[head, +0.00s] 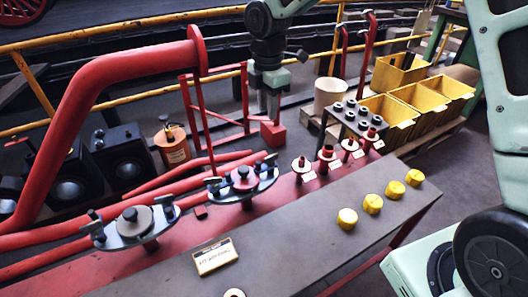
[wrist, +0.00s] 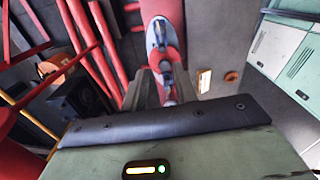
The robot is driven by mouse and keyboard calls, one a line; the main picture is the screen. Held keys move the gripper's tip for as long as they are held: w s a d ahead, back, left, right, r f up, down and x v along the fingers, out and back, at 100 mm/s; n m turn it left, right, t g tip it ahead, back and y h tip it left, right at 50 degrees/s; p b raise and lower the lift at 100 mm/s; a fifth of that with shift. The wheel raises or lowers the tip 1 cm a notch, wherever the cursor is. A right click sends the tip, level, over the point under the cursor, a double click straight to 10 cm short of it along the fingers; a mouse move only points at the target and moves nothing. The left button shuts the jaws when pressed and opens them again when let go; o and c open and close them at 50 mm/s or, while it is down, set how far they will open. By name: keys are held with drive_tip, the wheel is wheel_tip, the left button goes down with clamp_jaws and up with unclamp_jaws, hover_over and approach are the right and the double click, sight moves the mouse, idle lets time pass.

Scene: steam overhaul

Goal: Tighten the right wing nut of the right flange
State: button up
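The right flange (head: 243,184) is a grey oval plate with a red and dark hub, mounted on the red bench pipe. Its right wing nut (head: 270,162) is dark and stands at the plate's right end; another wing nut (head: 213,187) stands at its left end. My gripper (head: 273,104) hangs in the air above and behind the flange, pointing down and touching nothing visible. In the wrist view its grey fingers (wrist: 162,93) are apart, with nothing held between them. Red and grey parts show beyond the fingers, probably the right flange, partly hidden by the hand.
The left flange (head: 135,224) sits nearer on the pipe. Several red-topped fittings (head: 326,154) and a dark rack (head: 357,118) stand to the right. Yellow caps (head: 372,204) and a label plate (head: 215,257) lie on the grey bench. A large red pipe (head: 100,110) rises at left.

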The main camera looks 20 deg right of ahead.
sight(267, 158)
wheel_tip(267, 158, down, 17)
drive_tip(key=shift+s+r+b, duration=0.1)
drive_tip(key=shift+b, duration=0.6)
clamp_jaws()
